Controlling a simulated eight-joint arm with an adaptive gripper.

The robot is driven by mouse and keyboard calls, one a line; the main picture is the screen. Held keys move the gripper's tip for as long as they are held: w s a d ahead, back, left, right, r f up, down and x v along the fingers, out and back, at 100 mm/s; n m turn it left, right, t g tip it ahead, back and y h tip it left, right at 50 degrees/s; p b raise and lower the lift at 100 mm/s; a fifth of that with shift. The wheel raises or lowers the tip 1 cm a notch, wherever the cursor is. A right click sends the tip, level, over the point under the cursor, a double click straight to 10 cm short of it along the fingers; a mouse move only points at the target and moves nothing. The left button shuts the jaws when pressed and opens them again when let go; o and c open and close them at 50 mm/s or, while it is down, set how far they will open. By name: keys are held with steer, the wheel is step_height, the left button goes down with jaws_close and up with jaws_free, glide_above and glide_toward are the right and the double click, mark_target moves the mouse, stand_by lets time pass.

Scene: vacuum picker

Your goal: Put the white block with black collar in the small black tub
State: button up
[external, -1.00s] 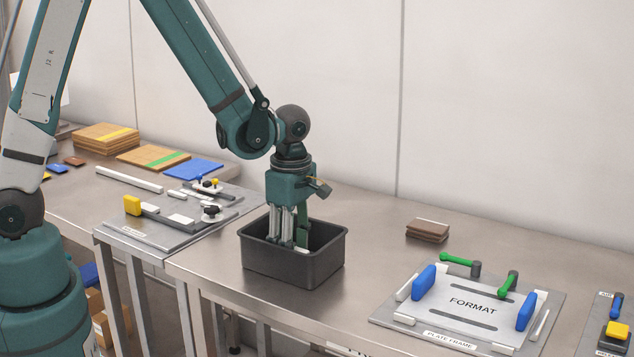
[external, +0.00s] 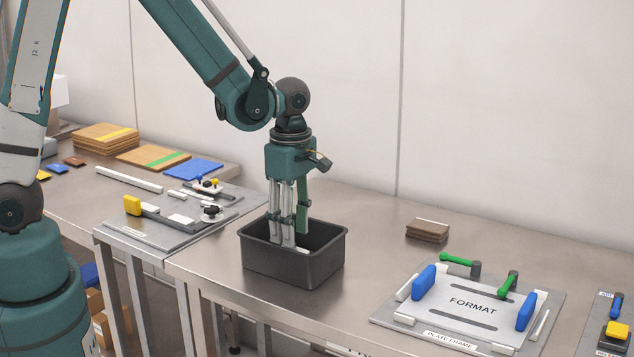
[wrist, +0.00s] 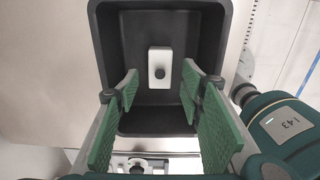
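The white block with black collar (wrist: 152,67) lies on the floor of the small black tub (wrist: 118,122), towards the far wall in the wrist view. Its dark round collar faces the camera. The tub also shows in the external view (external: 290,268), standing on the steel table. My gripper (wrist: 160,86) is open, with its green-padded fingers spread wide and nothing between them. In the external view my gripper (external: 290,236) is above the tub, with its lower fingers reaching down inside the rim. A small white patch shows beside the fingers inside the tub.
A plate frame (external: 473,302) with blue and green handles lies to the right. A fixture plate (external: 150,238) with yellow and black parts is to the left. Small brown pads (external: 428,231) sit behind. The table around the tub is clear.

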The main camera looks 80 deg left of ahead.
step_height(320, 180, up, 6)
steer(key=shift+r+p, duration=0.25)
steer(key=shift+p, duration=0.1)
stand_by(0.9)
steer(key=s+d+r+m+t, duration=0.7)
steer(key=s+d+r+m, duration=0.8)
steer(key=m, duration=1.2)
steer(key=shift+d+v, duration=0.3)
steer(key=shift+v, duration=1.35)
